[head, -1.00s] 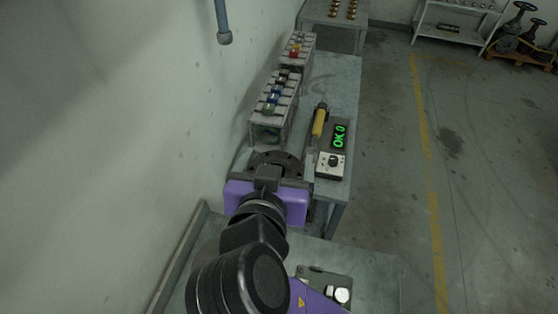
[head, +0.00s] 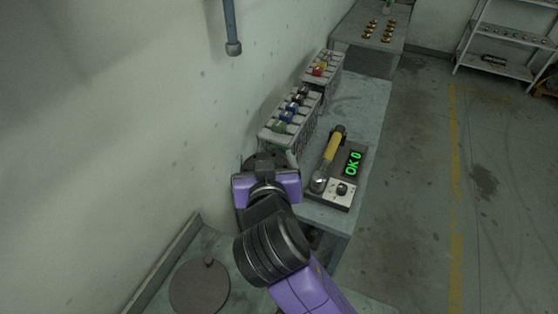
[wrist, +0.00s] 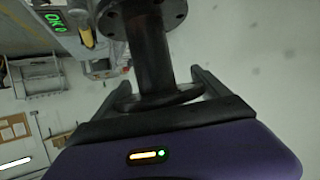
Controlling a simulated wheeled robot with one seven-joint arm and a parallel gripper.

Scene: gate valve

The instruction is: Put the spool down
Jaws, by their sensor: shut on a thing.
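The spool is a dark grey flanged pipe piece. In the wrist view the spool (wrist: 153,55) stands between my gripper's fingers, with a flange with bolt holes at its top end. My gripper (wrist: 154,82) is shut on its narrow middle. In the head view the spool's upper flange (head: 268,161) shows just beyond my purple gripper (head: 266,187), at the near left corner of the workbench (head: 362,105). My gripper hides its lower part, so I cannot tell whether it touches a surface.
A crate with coloured items (head: 291,119) stands just beyond the spool against the wall. A yellow-handled tool (head: 327,158) and a box with a green "OK 0" display (head: 345,180) lie to the right. A round dark plate (head: 199,288) lies on the near surface.

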